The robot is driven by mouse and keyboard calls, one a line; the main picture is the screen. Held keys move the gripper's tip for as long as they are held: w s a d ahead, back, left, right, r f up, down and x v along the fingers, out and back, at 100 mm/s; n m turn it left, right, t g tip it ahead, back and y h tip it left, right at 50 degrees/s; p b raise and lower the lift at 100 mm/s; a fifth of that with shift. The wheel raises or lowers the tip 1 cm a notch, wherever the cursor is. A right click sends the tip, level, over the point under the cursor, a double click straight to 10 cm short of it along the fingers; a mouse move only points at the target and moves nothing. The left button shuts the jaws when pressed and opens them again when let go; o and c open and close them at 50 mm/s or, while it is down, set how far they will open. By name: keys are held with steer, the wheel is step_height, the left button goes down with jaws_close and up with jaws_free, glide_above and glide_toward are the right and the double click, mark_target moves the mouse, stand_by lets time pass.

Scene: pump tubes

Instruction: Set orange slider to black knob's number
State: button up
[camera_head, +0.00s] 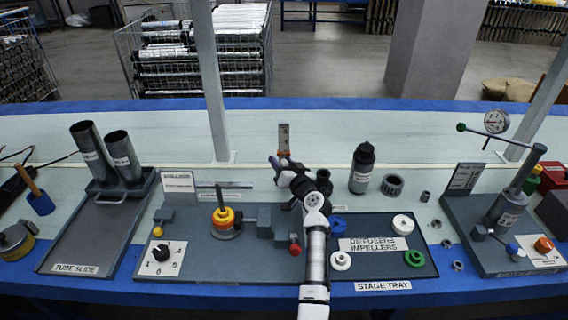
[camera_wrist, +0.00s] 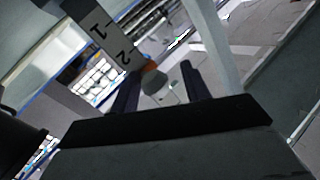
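The black knob (camera_head: 162,253) sits on a white number plate at the front left of the grey board; its pointer is too small to read. An upright grey scale (camera_head: 284,132) stands behind my arm. The wrist view shows its numbers 1 and 2 on the scale plate (camera_wrist: 100,35). The orange slider (camera_wrist: 153,80) shows beside the scale's lower end, beyond and between my fingers, partly hidden by a pale rounded part. My gripper (camera_wrist: 160,72) is open with its fingers apart, pointing toward the slider. I cannot tell whether either finger touches it.
A yellow-orange ring stack on a post (camera_head: 224,216) and a red-ended fitting (camera_head: 295,247) stand left of my forearm. The stage tray (camera_head: 385,265) with coloured rings lies to the right. A dark bottle (camera_head: 362,168) stands right of my gripper. A pale post (camera_head: 211,90) rises behind.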

steer(key=shift+d, duration=0.15)
steer(key=shift+s+d+f, duration=0.1)
steer(key=shift+s+d, duration=0.2)
steer(key=shift+s, duration=0.15)
steer(key=b+v, duration=0.2)
steer(key=v, duration=1)
steer(key=shift+s, duration=0.35)
steer(key=shift+d, duration=0.1)
